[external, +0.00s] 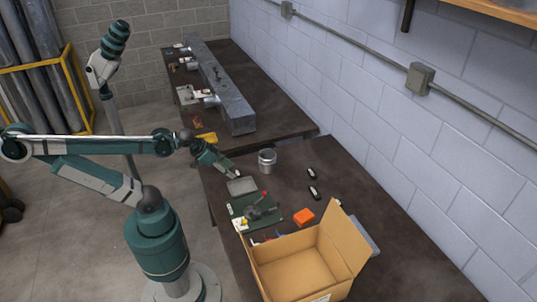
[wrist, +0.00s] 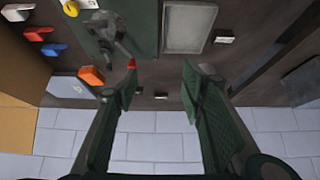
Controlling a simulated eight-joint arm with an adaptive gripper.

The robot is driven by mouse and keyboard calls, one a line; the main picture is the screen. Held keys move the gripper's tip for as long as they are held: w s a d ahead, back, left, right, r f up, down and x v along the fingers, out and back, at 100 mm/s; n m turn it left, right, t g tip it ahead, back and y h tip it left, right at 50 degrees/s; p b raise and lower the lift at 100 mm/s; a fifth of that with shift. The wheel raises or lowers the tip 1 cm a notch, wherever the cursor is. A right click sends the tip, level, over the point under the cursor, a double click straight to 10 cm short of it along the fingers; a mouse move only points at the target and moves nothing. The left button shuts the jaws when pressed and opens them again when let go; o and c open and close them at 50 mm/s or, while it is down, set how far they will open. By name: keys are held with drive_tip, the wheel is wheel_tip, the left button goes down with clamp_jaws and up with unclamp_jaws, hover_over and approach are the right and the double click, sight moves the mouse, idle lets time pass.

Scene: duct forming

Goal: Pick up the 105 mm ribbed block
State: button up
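No block is clearly readable as ribbed at this size, so I cannot tell which one is the 105 mm ribbed block. An orange block (external: 303,216) lies on the dark table left of the wall and behind the cardboard box; it also shows in the wrist view (wrist: 91,76), left of my fingers. Two small dark-and-white pieces (external: 311,173) (external: 314,192) lie near the wall side. My gripper (external: 228,172) is above the table by the grey tray. In the wrist view its two green fingers (wrist: 158,78) are wide apart with nothing between them.
An open cardboard box (external: 295,262) stands at the table's front. A green board (external: 257,212) carries a grey tool with a red tip. A grey tray (external: 241,186) and metal can (external: 267,160) are nearby. A long steel duct (external: 222,90) lies on the rear table.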

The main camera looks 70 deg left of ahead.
drive_tip(key=shift+c, duration=0.2)
idle(0.4)
drive_tip(key=w+d+r+m+g+h+p, duration=0.1)
drive_tip(key=w+r+m+p, duration=0.15)
drive_tip(key=w, duration=0.45)
drive_tip(key=w+d+r+m+g+p, duration=0.1)
drive_tip(key=w+d+r+m, duration=0.15)
drive_tip(key=w, duration=0.35)
drive_tip(key=m+g+h+p, duration=0.3)
drive_tip(key=m+g+p, duration=0.3)
drive_tip(key=m, duration=0.7)
hover_over(313, 188)
drive_tip(key=a, duration=0.1)
drive_tip(key=shift+t, duration=0.3)
wheel_tip(313, 188, down, 14)
drive_tip(key=shift+s+a+f+p, duration=0.15)
drive_tip(key=shift+f+p, duration=0.1)
drive_tip(key=shift+p, duration=0.2)
drive_tip(key=shift+w+f+m+h, duration=0.3)
drive_tip(key=shift+f+m, duration=0.2)
drive_tip(key=shift+f, duration=0.05)
drive_tip(key=shift+x, duration=1.35)
